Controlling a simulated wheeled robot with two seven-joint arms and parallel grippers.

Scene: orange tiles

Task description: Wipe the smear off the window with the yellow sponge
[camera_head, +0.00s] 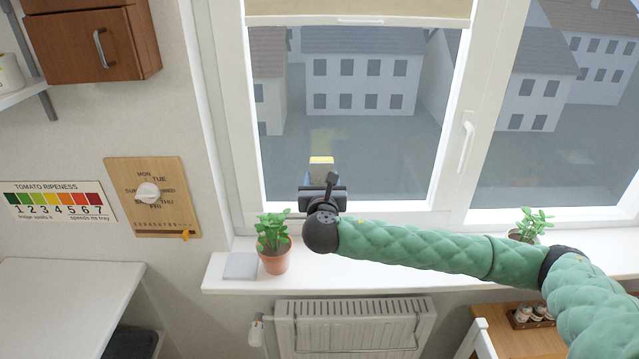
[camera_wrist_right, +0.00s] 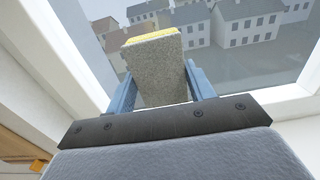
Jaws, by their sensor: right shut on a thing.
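My right gripper (camera_head: 321,175) is in front of the left window pane (camera_head: 390,145), low and near the middle of its width. It is shut on the yellow sponge (camera_head: 321,160), which shows a yellow face at its top. In the right wrist view the sponge (camera_wrist_right: 160,70) stands between the two blue fingers, with a grey side toward me and a yellow far edge facing the glass. I cannot tell whether it touches the glass. A faint pale patch (camera_head: 325,136) shows on the pane just above the sponge; it may be the smear or a reflection. My left gripper is not in view.
On the white sill (camera_head: 350,268) stand a potted plant (camera_head: 274,250) left of my right wrist, a grey flat block (camera_head: 240,266), and another plant (camera_head: 532,224) behind my right forearm. A window handle (camera_head: 466,145) sticks out right of the pane. A blind (camera_head: 360,10) hangs above.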

